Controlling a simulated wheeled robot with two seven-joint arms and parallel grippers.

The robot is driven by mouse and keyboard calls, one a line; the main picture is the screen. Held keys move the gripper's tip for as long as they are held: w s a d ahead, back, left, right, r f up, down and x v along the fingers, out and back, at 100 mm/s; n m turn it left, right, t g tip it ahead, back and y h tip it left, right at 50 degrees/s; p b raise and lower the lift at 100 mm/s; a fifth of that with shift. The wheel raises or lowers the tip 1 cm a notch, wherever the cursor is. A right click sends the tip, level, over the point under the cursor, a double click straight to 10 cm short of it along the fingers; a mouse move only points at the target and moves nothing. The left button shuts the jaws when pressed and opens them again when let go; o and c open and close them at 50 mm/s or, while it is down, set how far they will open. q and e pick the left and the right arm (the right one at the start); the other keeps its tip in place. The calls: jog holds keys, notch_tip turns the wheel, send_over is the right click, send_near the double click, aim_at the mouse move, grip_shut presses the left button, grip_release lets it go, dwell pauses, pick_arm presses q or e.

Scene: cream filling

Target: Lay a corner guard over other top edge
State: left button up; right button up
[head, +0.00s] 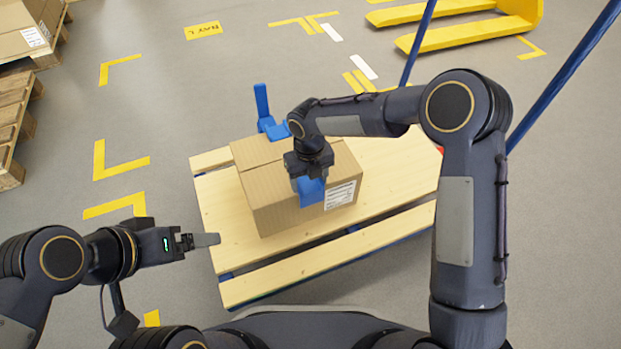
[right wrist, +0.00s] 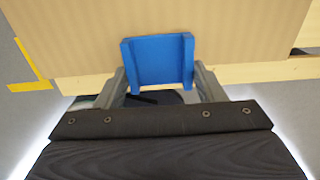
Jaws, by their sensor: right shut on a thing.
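A closed cardboard box (head: 265,180) stands on a slatted wooden surface. My right gripper (head: 309,178) points down at its near top edge and is shut on a blue corner guard (head: 311,194). In the right wrist view this guard (right wrist: 158,62) sits between the two fingers, against the cardboard; whether it touches the box I cannot tell. A second blue L-shaped guard (head: 277,131) shows at the box's far top edge, one leg pointing up; its exact seating is unclear. My left gripper (head: 207,240) is empty, left of the box, seen side-on.
The wooden surface (head: 400,165) is clear to the right of the box. Blue posts (head: 565,75) rise at the right. Pallets with a carton (head: 22,30) stand at the far left. Yellow forks (head: 470,30) lie at the back right. The grey floor has yellow markings.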

jog(key=shift+w+a+f, duration=0.15)
jog(key=shift+w+f, duration=0.1)
jog(key=shift+w, duration=0.1)
dwell(0.5)
jog(key=o, duration=1.1)
jog(key=shift+c, duration=0.2)
jog(key=shift+p, duration=0.3)
